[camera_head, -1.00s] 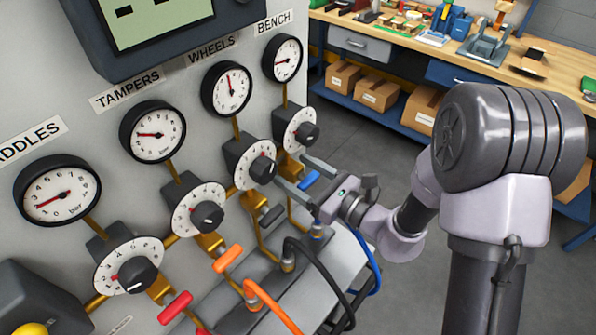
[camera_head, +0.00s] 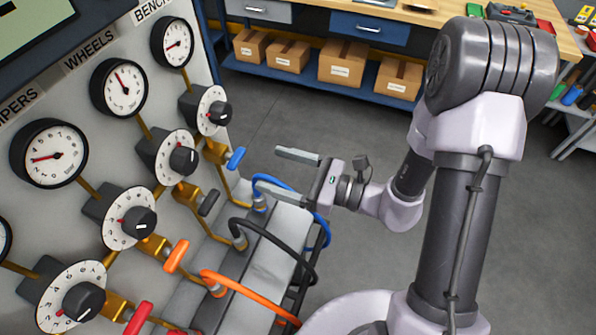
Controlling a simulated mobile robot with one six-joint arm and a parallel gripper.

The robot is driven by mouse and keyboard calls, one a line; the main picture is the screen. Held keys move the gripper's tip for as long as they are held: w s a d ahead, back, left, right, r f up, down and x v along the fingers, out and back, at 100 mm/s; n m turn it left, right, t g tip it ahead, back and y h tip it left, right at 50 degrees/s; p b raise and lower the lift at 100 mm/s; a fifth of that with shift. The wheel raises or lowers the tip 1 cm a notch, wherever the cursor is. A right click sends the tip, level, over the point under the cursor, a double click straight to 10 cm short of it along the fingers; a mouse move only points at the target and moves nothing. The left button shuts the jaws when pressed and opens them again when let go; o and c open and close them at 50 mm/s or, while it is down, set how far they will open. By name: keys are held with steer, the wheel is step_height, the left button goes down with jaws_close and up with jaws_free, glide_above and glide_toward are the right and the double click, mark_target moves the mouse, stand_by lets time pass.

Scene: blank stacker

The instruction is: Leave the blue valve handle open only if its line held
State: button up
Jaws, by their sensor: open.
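The blue valve handle (camera_head: 236,159) is on the farthest line, below the BENCH dial knob (camera_head: 218,113). The BENCH gauge (camera_head: 173,42) has a red needle; its reading is too small to make out. A blue hose (camera_head: 275,186) runs from that line's outlet. My gripper (camera_head: 272,172) is open and empty, to the right of the blue handle, its two fingers pointing left toward the panel. A clear gap shows between the fingers and the handle.
Black (camera_head: 210,202), orange (camera_head: 176,256) and red (camera_head: 138,319) handles sit nearer on the panel. Black (camera_head: 283,238) and orange (camera_head: 248,302) hoses arch beside them. A workbench (camera_head: 335,8) with boxes below stands behind. The floor between is clear.

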steer(key=v, duration=0.4)
steer(key=shift+s+d, duration=0.1)
steer(key=shift+d, duration=0.15)
